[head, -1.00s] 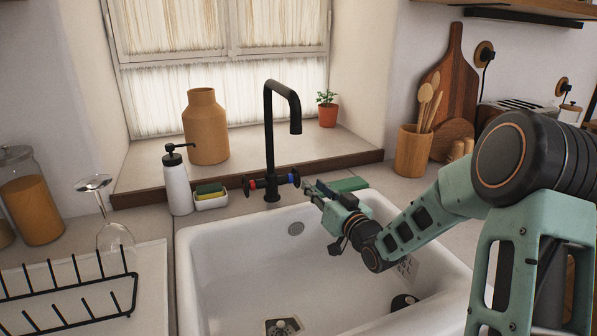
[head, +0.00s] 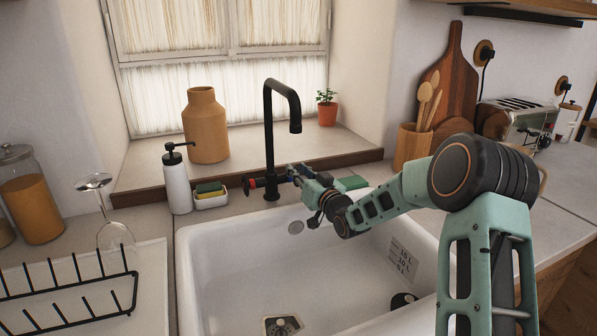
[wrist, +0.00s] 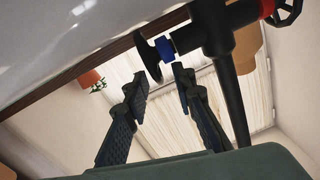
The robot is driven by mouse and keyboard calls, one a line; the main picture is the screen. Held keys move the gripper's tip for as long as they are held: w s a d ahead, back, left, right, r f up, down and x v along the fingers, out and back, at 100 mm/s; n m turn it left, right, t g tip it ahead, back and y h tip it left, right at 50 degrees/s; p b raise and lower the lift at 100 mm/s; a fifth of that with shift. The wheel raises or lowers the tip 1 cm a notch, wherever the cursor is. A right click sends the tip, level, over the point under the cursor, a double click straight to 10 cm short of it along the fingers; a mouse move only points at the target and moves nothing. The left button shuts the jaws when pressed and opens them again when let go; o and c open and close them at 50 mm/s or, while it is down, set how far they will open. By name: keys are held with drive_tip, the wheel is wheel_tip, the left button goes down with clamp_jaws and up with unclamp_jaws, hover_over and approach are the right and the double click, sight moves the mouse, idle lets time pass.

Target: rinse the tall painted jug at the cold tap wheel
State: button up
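The black tap (head: 269,130) stands behind the sink. Its cold wheel, with a blue collar (wrist: 164,48), is close beyond my fingertips in the wrist view. The black wheel disc (wrist: 148,57) lies near the left fingertip; I cannot tell whether they touch. My gripper (wrist: 160,80) is open, with nothing between its fingers. In the head view my gripper (head: 293,172) is at the tap's right side and largely hides the cold wheel. The red-marked wheel (head: 248,185) is on the tap's left. I cannot make out a painted jug; a plain tan jar (head: 206,127) stands on the sill.
The white sink (head: 235,265) is mostly clear, with a dark, partly cut-off item (head: 403,300) at lower right. A soap bottle (head: 176,180) and sponge holder (head: 211,200) stand left of the tap. A green block (head: 351,183) lies right, and a potted plant (head: 327,112) behind.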

clamp_jaws()
drive_tip(key=b, duration=0.3)
drive_tip(key=shift+s+f+t+b, duration=0.1)
drive_tip(key=shift+f+t+b, duration=0.2)
drive_tip(key=shift+f+t, duration=0.1)
drive_tip(key=shift+y+b, duration=0.3)
drive_tip(key=shift+b, duration=0.2)
drive_tip(key=t+b, duration=0.1)
drive_tip(key=b, duration=0.3)
drive_tip(key=shift+s+f, duration=0.1)
drive_tip(key=shift+s, duration=0.05)
drive_tip(key=shift+d+r+t+y+b, duration=0.1)
drive_tip(key=shift+r+t+y+b, duration=0.25)
drive_tip(key=shift+b, duration=0.55)
drive_tip(key=shift+f, duration=0.1)
